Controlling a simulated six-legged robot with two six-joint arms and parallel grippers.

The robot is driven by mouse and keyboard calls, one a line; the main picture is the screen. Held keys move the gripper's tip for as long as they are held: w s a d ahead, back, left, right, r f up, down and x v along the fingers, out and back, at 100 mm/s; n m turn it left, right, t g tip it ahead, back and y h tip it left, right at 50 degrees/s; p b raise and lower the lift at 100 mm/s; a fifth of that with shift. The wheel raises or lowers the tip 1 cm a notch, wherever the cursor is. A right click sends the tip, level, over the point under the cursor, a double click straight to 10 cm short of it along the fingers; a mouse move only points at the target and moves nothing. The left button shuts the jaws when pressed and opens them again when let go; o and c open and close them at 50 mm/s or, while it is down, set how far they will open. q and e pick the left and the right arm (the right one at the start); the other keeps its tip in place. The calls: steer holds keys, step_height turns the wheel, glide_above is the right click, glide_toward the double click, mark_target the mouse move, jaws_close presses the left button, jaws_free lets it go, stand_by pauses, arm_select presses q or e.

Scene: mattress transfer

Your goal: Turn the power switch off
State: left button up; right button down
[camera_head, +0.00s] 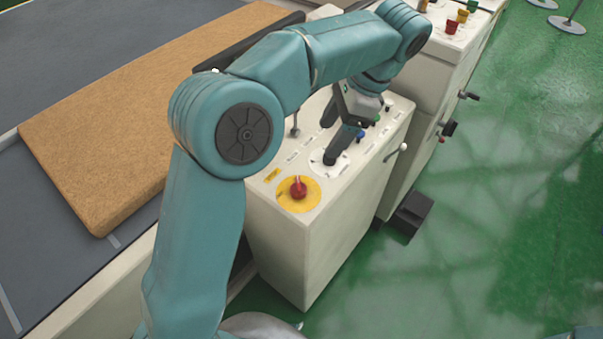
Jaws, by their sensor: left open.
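The white control cabinet (290,240) stands in the middle, its sloped top carrying the controls. A white round plate (318,168) lies on this top, partly covered by my left gripper (328,141). I cannot tell whether a switch knob sits under the dark fingers, or which control is the power switch. My left arm arches in from the left, and its gripper points down at the panel, open. Contact with the panel cannot be made out. A red knob on a yellow disc (312,194) is nearer. My right gripper is not in view.
A brown mattress (100,140) lies on a grey surface at left. A second cabinet (432,70) with coloured buttons stands behind, its handles sticking out to the right. A dark block (411,213) is low beside the cabinets.

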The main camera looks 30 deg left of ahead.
arm_select(q)
steer(key=b, duration=0.1)
glide_toward(301, 183)
steer(key=x, duration=0.2)
steer(key=s+x, duration=0.1)
steer(key=x, duration=0.4)
steer(key=shift+s+f, duration=0.1)
steer(key=shift+s, duration=0.3)
steer(key=shift+w+a+f, duration=0.1)
steer(key=shift+a+f, duration=0.05)
steer(key=shift+f, duration=0.35)
steer(key=shift+r, duration=0.1)
steer(key=c, duration=1.1)
